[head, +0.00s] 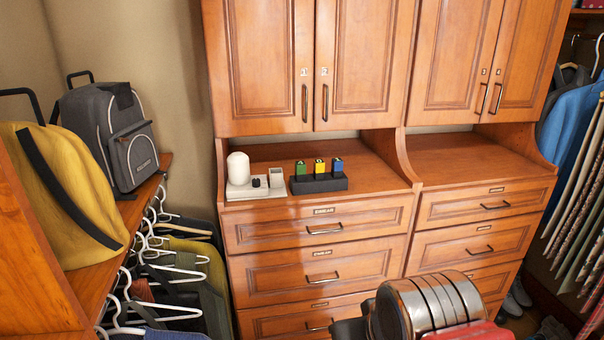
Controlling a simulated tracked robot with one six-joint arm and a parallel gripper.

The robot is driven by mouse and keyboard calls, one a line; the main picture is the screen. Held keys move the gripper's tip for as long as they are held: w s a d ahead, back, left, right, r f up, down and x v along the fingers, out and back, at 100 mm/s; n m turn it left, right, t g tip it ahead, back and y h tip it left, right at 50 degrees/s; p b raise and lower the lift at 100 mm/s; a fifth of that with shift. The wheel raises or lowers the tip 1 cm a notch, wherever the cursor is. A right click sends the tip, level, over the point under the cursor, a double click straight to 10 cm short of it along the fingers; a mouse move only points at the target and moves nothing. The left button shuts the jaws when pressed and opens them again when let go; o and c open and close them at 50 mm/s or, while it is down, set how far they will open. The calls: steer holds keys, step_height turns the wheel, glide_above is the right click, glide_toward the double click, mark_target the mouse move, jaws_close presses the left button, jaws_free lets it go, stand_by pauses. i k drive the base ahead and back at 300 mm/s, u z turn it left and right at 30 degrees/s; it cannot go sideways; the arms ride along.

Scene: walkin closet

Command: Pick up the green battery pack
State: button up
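The green battery pack (301,169) stands upright in a black holder (319,184) on the counter of the left wooden cabinet. It is the leftmost of three small packs. A yellow pack (319,168) stands in the middle and a blue pack (337,168) at the right. The lower ends of the packs are hidden in the holder. Part of my arm shows at the bottom right, in front of the drawers and well below and apart from the packs. My gripper's fingers cannot be made out.
A white device on a pale tray (262,190) stands just left of the holder. Upper cabinet doors (262,70) hang above the recessed counter. The counter (385,172) right of the holder is bare. Backpacks (112,135) and hangers are at the left, hanging clothes (570,125) at the right.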

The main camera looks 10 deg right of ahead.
mark_target(300, 167)
steer(key=i, duration=0.9)
steer(key=u, duration=0.05)
